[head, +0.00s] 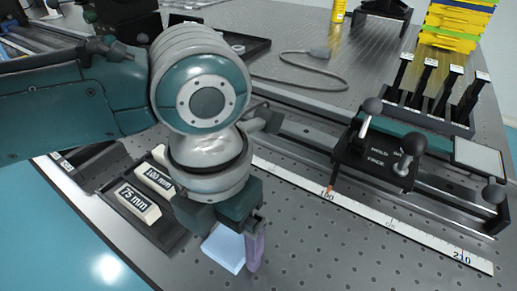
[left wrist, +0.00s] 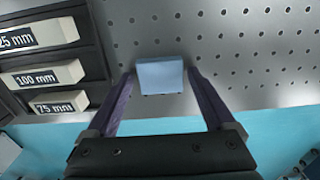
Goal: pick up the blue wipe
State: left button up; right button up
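The blue wipe (head: 225,249) is a small light-blue square on the perforated table top, just right of the labelled block tray. In the left wrist view the wipe (left wrist: 160,76) appears between the tips of my two purple fingers, with a narrow gap on each side. My left gripper (head: 240,245) points down over the wipe and is open. In the head view one purple finger shows at the wipe's right side; the other finger is hidden. How high the fingertips are above the table is hard to tell. My right gripper is not in view.
A black tray (head: 165,243) with white blocks marked 75 mm and 100 mm lies left of the gripper. A ruled rail (head: 380,227) with a black lever carriage (head: 378,160) runs to the right. A cable (head: 300,82) lies behind. Bare table lies right of the wipe.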

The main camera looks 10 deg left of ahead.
aim_at(227, 243)
pick_arm(q)
jog(key=c, duration=1.2)
notch_tip(227, 243, up, 20)
jog(key=p, duration=0.4)
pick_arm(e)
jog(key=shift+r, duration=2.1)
